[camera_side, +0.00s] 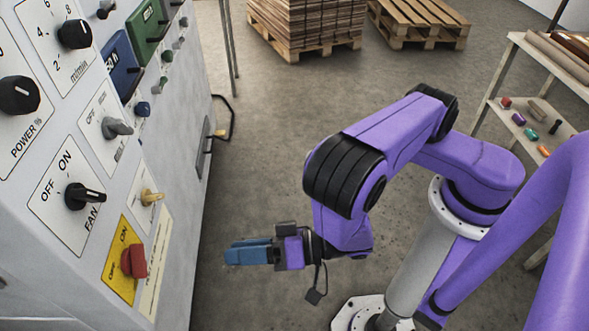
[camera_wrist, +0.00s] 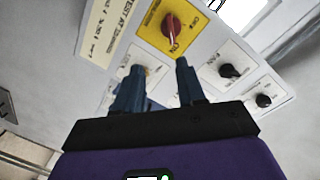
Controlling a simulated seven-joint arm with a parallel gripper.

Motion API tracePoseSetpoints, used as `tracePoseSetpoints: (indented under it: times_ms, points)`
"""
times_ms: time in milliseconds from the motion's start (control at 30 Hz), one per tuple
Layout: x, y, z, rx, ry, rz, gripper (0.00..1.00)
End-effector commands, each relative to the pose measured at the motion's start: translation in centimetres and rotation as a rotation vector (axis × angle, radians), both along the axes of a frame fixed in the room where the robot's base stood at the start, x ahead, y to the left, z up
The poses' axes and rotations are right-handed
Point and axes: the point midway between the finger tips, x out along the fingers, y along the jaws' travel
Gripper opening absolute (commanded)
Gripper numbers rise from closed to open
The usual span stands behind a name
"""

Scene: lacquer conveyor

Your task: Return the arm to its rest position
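My gripper (camera_side: 232,253) has blue fingers and hangs in free air in the side view, to the right of the grey control cabinet (camera_side: 190,130). Its fingers point left, toward the cabinet's panel. In the wrist view my gripper (camera_wrist: 158,68) shows its two fingers apart with nothing held between them. A red rotary switch (camera_side: 133,261) on a yellow plate sits low on the panel, apart from the fingers; it also shows beyond the fingertips in the wrist view (camera_wrist: 171,28). Its handle appears lined up with the ON mark.
The panel carries a black fan knob (camera_side: 84,197), a brass toggle (camera_side: 151,197) and several other knobs. A black handle (camera_side: 222,118) sticks out from the cabinet side. Pallets (camera_side: 420,20) stand behind; a shelf (camera_side: 530,125) stands right. The floor between is clear.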

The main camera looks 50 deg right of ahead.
Motion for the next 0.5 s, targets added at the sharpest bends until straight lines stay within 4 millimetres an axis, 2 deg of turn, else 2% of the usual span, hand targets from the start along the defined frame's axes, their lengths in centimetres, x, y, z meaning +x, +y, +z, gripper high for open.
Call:
tracePoseSetpoints:
  times_ms: [100,233,500]
  points:
    - [0.9,0.0,-0.1,-0.077,0.099,-0.027,0.39]
    - [1.0,-0.1,-0.2,-0.191,0.211,-0.016,0.39]
    - [-0.7,-1.4,1.0,-0.441,0.383,0.119,0.39]
